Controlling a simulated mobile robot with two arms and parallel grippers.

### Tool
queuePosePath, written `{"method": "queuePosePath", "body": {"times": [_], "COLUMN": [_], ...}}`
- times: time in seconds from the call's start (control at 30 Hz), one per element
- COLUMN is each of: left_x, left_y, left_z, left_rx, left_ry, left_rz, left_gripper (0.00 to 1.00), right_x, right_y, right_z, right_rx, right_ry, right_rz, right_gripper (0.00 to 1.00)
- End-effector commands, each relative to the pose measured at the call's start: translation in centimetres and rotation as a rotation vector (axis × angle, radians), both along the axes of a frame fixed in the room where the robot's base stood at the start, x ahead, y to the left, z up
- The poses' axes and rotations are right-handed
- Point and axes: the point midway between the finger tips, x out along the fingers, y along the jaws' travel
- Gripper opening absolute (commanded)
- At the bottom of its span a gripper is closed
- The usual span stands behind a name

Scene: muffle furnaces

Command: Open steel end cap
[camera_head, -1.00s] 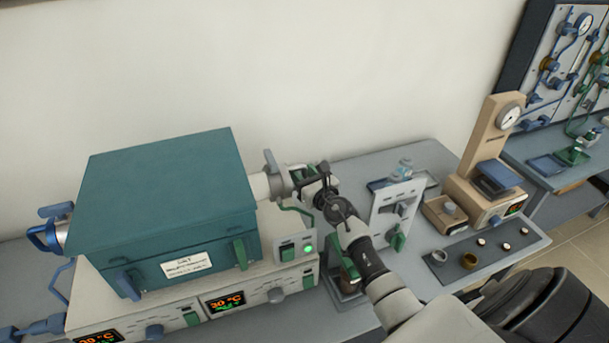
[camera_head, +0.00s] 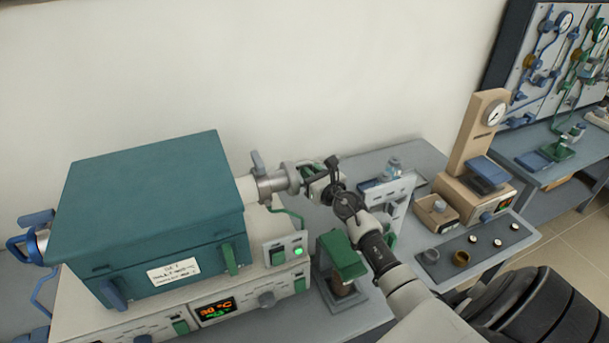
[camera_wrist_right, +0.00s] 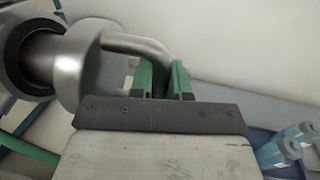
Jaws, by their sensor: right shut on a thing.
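A teal tube furnace (camera_head: 140,215) stands on a control base at the left of the head view. Its pale tube leaves the right side, with a blue-grey lever (camera_head: 258,164) on the metal fitting. The steel end cap (camera_head: 292,177) is at the outer end, in line with the tube. In the right wrist view the cap (camera_wrist_right: 82,65) is a shiny disc with a bent bar handle (camera_wrist_right: 140,44). My right gripper (camera_head: 318,180) is shut on this handle; its green fingers (camera_wrist_right: 163,80) stand either side of the bar. My left gripper is in no view.
A green-topped stand (camera_head: 346,256) is below my right arm. A white panel with a green handle (camera_head: 388,212) and a beige balance (camera_head: 470,165) are to the right. A dark strip (camera_head: 478,249) holds small dishes. A green hose hangs near the cap.

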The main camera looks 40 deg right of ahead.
Motion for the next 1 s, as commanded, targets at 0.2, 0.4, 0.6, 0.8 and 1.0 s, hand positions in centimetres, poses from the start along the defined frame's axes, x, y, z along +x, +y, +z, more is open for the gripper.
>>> {"method": "queuePosePath", "body": {"times": [0.2,0.4,0.6,0.8,1.0], "left_x": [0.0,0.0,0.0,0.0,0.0], "left_y": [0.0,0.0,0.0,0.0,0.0], "left_z": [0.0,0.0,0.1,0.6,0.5], "left_rx": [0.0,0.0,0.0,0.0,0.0], "left_ry": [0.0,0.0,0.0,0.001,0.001], "left_rz": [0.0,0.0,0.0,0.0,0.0], "left_gripper": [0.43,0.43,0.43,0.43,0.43], "right_x": [0.0,0.0,-0.4,-3.2,-7.2], "right_y": [0.1,0.1,0.1,0.2,0.4], "right_z": [-0.1,-0.1,-0.1,-0.1,-0.2], "right_rx": [0.001,0.001,0.001,-0.001,0.0], "right_ry": [0.002,0.002,0.002,0.004,0.004], "right_rz": [0.002,0.002,0.002,0.002,0.002], "right_gripper": [0.33,0.42,0.42,0.42,0.42]}}
